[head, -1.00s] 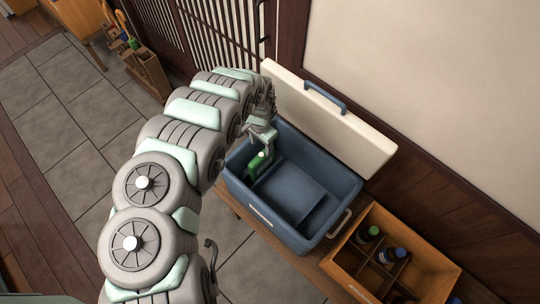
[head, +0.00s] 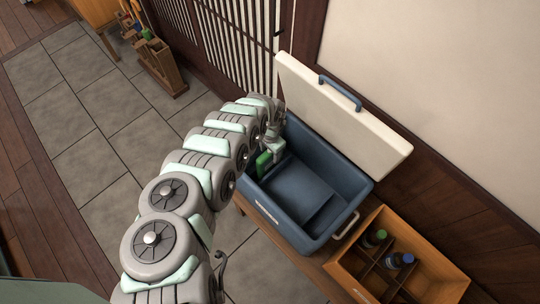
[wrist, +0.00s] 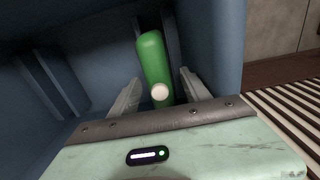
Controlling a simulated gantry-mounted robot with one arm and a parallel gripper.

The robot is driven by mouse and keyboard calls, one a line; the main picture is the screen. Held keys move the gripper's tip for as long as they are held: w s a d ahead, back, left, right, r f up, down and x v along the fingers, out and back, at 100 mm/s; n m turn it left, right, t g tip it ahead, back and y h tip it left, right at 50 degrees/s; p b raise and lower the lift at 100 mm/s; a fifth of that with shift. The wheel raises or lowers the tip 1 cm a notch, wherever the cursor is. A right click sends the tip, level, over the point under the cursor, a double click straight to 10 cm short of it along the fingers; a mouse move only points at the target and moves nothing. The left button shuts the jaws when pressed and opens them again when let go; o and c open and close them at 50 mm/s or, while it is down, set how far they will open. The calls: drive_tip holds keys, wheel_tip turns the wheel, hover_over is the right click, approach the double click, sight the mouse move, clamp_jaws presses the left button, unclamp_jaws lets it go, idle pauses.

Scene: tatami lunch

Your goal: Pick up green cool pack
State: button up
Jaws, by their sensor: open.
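The green cool pack (head: 263,163) stands inside the blue cooler box (head: 330,222), near its left wall. In the wrist view the green cool pack (wrist: 152,62) has a round white cap facing me. My gripper (head: 273,150) reaches down into the left end of the cooler. In the wrist view my gripper (wrist: 158,92) is open, with one finger on each side of the pack's near end. I cannot tell whether either finger touches it. In the head view my gripper hides part of the pack.
The cooler's white lid (head: 345,115) stands open at the back, against the wall. A wooden crate (head: 445,282) with dividers and bottles sits to the right on the same bench. A wooden holder (head: 165,70) stands on the tiled floor at the upper left.

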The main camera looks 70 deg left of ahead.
drive_tip(key=shift+c, duration=0.2)
clamp_jaws()
idle(0.5)
idle(0.7)
